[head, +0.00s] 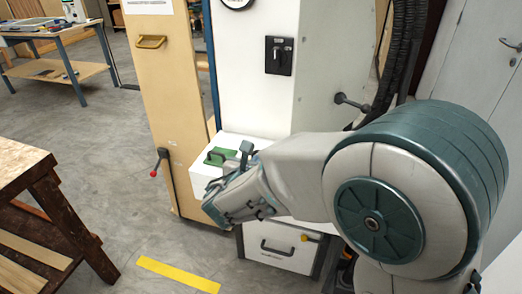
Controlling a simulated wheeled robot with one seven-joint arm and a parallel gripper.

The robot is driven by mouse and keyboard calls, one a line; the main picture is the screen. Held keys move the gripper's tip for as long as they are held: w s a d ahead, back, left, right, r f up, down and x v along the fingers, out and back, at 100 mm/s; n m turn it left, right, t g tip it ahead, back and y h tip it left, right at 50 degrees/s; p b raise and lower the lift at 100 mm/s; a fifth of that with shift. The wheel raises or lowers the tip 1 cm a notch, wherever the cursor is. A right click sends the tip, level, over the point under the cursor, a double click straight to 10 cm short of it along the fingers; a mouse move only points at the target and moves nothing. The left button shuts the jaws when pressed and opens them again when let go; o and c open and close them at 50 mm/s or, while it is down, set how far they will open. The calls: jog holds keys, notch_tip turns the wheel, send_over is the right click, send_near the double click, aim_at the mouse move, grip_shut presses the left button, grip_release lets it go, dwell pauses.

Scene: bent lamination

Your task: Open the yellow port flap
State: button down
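I cannot make out a clearly yellow port flap in the head view. A white machine (240,75) stands ahead, with a white box-like ledge (203,174) low on its front. A green plate with a handle (218,156) sits on top of this ledge. My gripper (240,158) is at the ledge, close beside the green handle. My wrist and forearm hide the gripper's lower part and much of the ledge, so contact and finger opening cannot be told. A small yellow knob (304,238) shows on the white drawer unit below.
A tan panel (165,110) with a brass handle (151,41) stands left of the machine. A red-tipped lever (158,163) sticks out there. A wooden bench (20,165) is at left. A yellow floor stripe (178,274) lies on open grey floor.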

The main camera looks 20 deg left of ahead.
jog(key=w+r+g+p, duration=0.1)
jog(key=g+p, duration=0.1)
jog(key=p, duration=0.3)
jog(key=w+r+g+p, duration=0.1)
jog(key=r+g+p, duration=0.1)
jog(key=p, duration=0.4)
jog(key=shift+w+r, duration=0.3)
jog(key=shift+w, duration=0.05)
jog(key=w+g+p, duration=0.1)
jog(key=p, duration=0.2)
jog(key=w+g+p, duration=0.1)
jog(key=g+p, duration=0.1)
jog(key=p, duration=0.1)
jog(key=shift+w+r, duration=0.15)
jog(key=shift+r, duration=0.25)
jog(key=shift+w+p, duration=0.55)
jog(key=shift+p, duration=0.4)
jog(key=shift+w+p, duration=0.3)
jog(key=shift+w, duration=0.5)
jog(key=shift+w+f, duration=0.2)
jog(key=shift+w, duration=1.7)
